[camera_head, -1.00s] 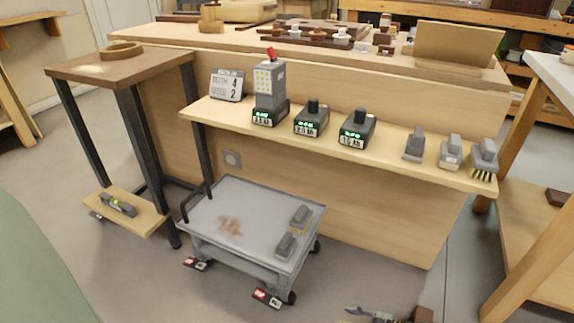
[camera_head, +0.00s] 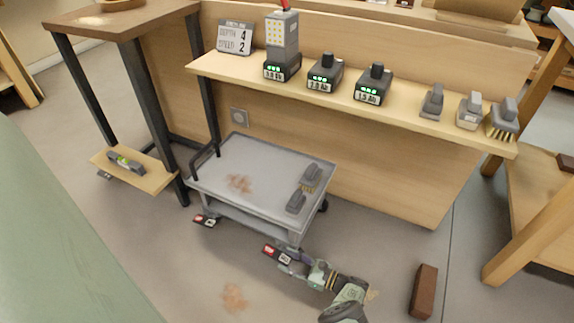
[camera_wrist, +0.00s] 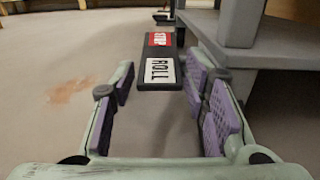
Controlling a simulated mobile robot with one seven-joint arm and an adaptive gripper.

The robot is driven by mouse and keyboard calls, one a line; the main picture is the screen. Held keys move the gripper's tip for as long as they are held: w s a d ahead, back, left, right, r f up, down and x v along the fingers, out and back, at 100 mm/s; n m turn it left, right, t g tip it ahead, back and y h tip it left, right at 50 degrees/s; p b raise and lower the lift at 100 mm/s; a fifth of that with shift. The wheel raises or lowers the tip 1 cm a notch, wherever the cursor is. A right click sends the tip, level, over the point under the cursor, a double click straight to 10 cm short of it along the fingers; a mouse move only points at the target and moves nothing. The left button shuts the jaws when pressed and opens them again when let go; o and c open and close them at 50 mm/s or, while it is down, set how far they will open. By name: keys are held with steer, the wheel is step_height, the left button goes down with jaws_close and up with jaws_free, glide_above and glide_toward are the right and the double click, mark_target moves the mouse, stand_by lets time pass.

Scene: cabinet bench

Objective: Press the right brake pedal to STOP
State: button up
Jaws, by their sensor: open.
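The right brake pedal (camera_head: 277,254) sits low at the cart's front right corner, just above the floor. In the wrist view this pedal (camera_wrist: 159,62) has a red STOP half farther away and a white ROLL half nearer me. I cannot tell which half is pressed down. My gripper (camera_head: 296,264) is open and empty, low over the floor beside the ROLL end. In the wrist view my gripper's fingers (camera_wrist: 163,85) lie either side of the pedal's near end; contact is not clear. The grey cart (camera_head: 225,168) stands behind the pedal.
The left pedal (camera_head: 207,220) is at the cart's other front corner. A cart leg (camera_wrist: 240,22) rises close to my right finger. A brown block (camera_head: 423,291) stands on the floor to the right.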

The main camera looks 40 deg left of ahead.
steer(key=shift+s+a, duration=0.15)
steer(key=shift+a, duration=0.35)
steer(key=c, duration=0.9)
steer(key=r+h+p, duration=0.1)
steer(key=p, duration=0.3)
steer(key=shift+r+p, duration=0.25)
steer(key=shift+p, duration=0.05)
steer(key=h+p, duration=0.1)
steer(key=p, duration=0.1)
steer(key=t+h+p, duration=0.1)
steer(key=p, duration=0.2)
steer(key=shift+r+h, duration=0.35)
steer(key=shift+h, duration=0.05)
steer(key=shift+f+h+p, duration=0.2)
steer(key=shift+h+p, duration=0.3)
steer(key=shift+p, duration=0.5)
steer(key=shift+f, duration=0.1)
